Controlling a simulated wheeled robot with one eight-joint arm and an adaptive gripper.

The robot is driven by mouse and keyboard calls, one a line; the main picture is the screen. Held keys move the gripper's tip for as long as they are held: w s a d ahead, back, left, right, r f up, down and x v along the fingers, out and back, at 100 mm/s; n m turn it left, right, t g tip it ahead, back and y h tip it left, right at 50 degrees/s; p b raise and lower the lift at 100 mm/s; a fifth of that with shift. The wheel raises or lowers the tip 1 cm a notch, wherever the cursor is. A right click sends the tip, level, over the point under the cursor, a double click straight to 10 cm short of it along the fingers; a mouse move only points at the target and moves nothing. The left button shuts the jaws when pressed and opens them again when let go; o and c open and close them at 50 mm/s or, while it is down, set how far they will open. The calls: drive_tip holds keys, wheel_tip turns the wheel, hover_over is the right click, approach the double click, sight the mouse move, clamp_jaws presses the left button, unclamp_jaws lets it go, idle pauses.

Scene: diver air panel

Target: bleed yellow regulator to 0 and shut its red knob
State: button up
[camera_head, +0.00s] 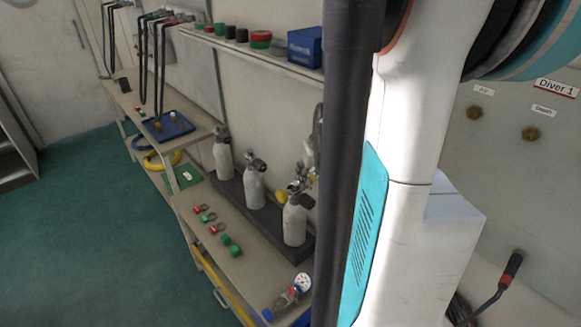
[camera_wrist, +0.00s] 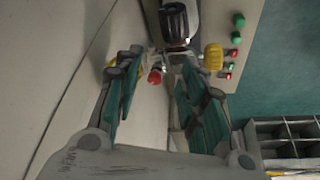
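In the wrist view my gripper (camera_wrist: 160,66) is open, with its two teal-padded fingers spread apart. A small red knob (camera_wrist: 155,77) shows between the fingers, with no finger visibly closed on it. A yellow knob (camera_wrist: 213,56) stands just right of the right fingertip. A black-topped valve (camera_wrist: 175,20) is above and beyond the gap. Another yellow part (camera_wrist: 112,62) is partly hidden behind the left finger. In the head view a yellow knob (camera_head: 282,197) sits beside a grey cylinder (camera_head: 295,222). My arm hides the gripper there, and no gauge reading is legible.
In the head view the bench (camera_head: 250,268) carries more cylinders (camera_head: 254,188), red and green caps (camera_head: 230,247) and a gauge fitting (camera_head: 300,284). A shelf with a blue box (camera_head: 305,46) runs above. A divided tray (camera_wrist: 285,150) is lower right in the wrist view.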

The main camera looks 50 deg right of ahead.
drive_tip(key=w, duration=0.1)
drive_tip(key=w+d+f, duration=0.1)
drive_tip(key=w+d+b, duration=0.1)
drive_tip(key=w, duration=0.1)
drive_tip(key=shift+w+d+f, duration=0.1)
drive_tip(key=shift+d+f, duration=0.15)
drive_tip(key=shift+f, duration=0.05)
drive_tip(key=shift+w+d+f, duration=0.1)
drive_tip(key=shift+w+f, duration=0.1)
drive_tip(key=shift+f, duration=0.4)
drive_tip(key=shift+c, duration=0.2)
clamp_jaws()
